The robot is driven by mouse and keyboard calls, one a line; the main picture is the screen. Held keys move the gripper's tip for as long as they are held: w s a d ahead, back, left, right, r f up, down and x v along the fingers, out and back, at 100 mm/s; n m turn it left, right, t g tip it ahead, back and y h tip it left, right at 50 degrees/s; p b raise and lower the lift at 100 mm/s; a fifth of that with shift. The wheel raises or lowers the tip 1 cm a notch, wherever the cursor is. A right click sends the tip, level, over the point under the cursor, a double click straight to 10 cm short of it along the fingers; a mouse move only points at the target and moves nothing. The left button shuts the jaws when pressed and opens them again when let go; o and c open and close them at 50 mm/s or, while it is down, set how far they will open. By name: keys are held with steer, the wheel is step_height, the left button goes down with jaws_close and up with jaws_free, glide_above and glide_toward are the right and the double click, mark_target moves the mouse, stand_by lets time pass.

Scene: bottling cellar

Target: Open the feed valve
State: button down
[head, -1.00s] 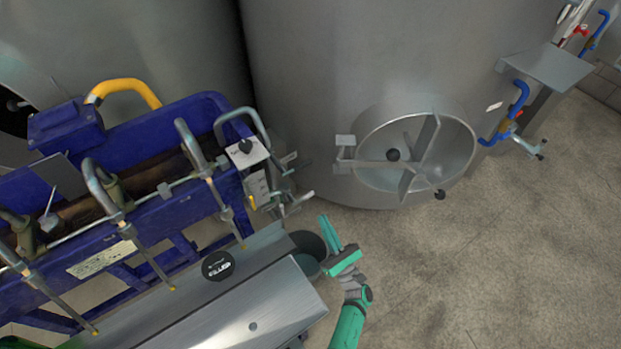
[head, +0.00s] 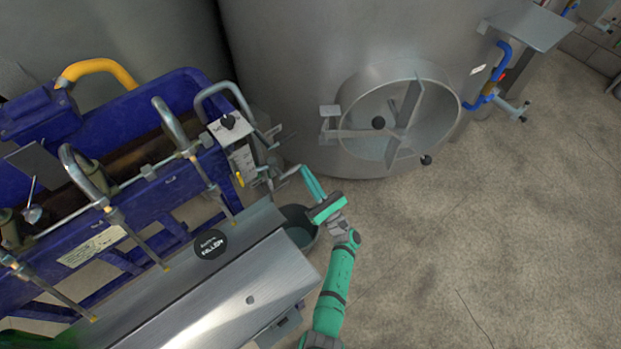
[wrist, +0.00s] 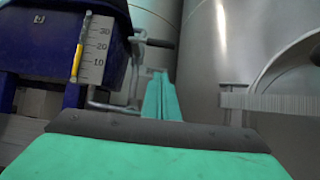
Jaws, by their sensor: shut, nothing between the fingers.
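Metal valve fittings with small levers (head: 264,177) sit at the right end of the blue filling machine. I take these for the feed valve, though no label on them is readable. In the wrist view a metal fitting with a dark-ended handle (wrist: 158,43) shows just beyond my fingers, with a bent metal rod below it to the left. My gripper (head: 307,172) is shut and empty, with its green fingertips close to the right side of the fittings. The fingers also show in the wrist view (wrist: 161,97), pointing toward the fitting. I cannot tell whether they touch it.
The blue filling machine (head: 180,90) with its metal spouts and steel tray (head: 215,285) fills the left. A large steel tank (head: 300,60) with a round hatch (head: 395,115) stands behind. A dark bowl (head: 297,222) lies under my gripper.

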steer(key=w+a+r, duration=0.3)
steer(key=w+r, duration=0.1)
steer(key=r, duration=0.3)
steer(key=shift+w, duration=0.15)
